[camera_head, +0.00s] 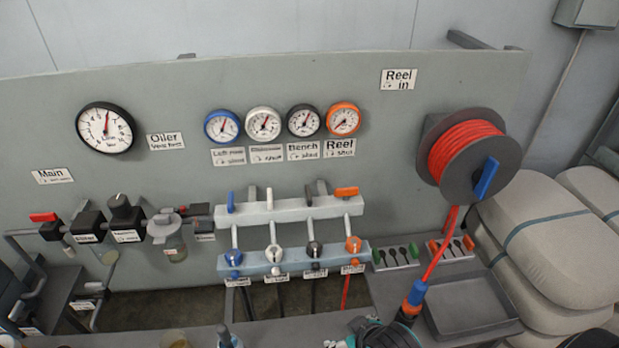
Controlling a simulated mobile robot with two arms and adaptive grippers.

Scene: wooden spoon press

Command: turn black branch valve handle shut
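The black branch valve handle (309,195) is on the third branch of the grey manifold's upper bar (290,210). It appears to stand upright, in line with its branch pipe. Left of it, the blue handle (230,202) and white handle (269,199) also stand upright. Right of it, the orange handle (346,192) lies crosswise. Below, the black round knob (314,249) sits on the lower bar of the same branch. Neither of my grippers can be made out, and nothing touches the handles.
A hose reel (465,155) hangs at right; its red hose runs down to a coupling (415,295) and a teal tool (385,335). A grey tray (470,305) and stacked sacks (550,245) stand right. Black-rimmed bench gauge (304,121) is above. Space before the manifold looks clear.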

